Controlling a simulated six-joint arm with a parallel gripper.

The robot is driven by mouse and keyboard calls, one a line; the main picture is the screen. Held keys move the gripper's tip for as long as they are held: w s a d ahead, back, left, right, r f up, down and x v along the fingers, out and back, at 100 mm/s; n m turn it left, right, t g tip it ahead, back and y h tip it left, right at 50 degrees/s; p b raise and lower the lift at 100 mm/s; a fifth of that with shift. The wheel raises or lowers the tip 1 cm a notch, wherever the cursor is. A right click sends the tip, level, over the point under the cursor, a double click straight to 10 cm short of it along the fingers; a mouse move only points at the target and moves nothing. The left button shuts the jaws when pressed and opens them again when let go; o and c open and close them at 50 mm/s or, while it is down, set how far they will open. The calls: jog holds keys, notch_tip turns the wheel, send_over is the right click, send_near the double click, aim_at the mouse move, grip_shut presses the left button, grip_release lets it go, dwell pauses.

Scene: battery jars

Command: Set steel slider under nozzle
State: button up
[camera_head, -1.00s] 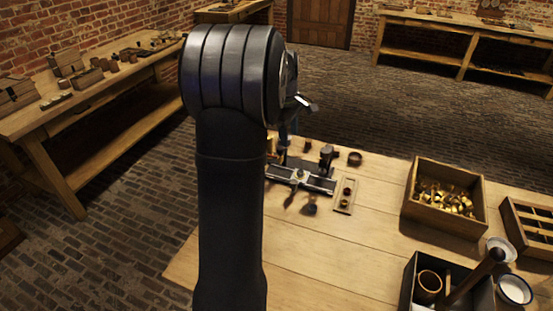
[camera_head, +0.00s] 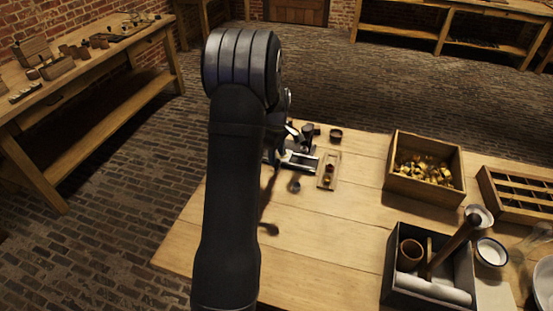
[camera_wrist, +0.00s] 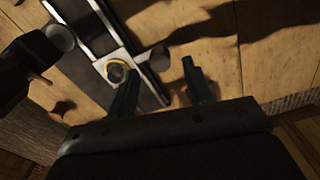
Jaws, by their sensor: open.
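The steel slider (camera_wrist: 112,68) is a pale plate with a brass-coloured ring around a dark hole. It sits across a dark track with bright rails (camera_wrist: 97,37) in the wrist view. A dark round knob (camera_wrist: 159,57) sticks out at the slider's right side. My gripper (camera_wrist: 157,73) is open, its fingers on either side of the knob, with no clear contact visible. In the head view the fixture (camera_head: 297,161) is partly hidden by my arm. A dark body (camera_wrist: 25,65) and a grey round end (camera_wrist: 60,38) stand left of the track; I cannot tell which is the nozzle.
A small wooden tray (camera_head: 329,171) lies right of the fixture, with a dark ring (camera_head: 336,134) behind it. A wooden box of brass parts (camera_head: 390,182), a divided crate (camera_head: 488,191) and a dark bin (camera_head: 391,267) stand farther right. The table's front middle is clear.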

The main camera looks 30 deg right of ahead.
jog(key=shift+f, duration=1.45)
jog(key=shift+c, duration=0.5)
grip_shut()
jog(key=w+a, duration=0.6)
jog(key=shift+c, duration=0.3)
grip_release()
jog(key=shift+w+a, duration=0.1)
jog(key=shift+o, duration=0.8)
notch_tip(320, 180, up, 18)
jog(key=shift+f, duration=0.25)
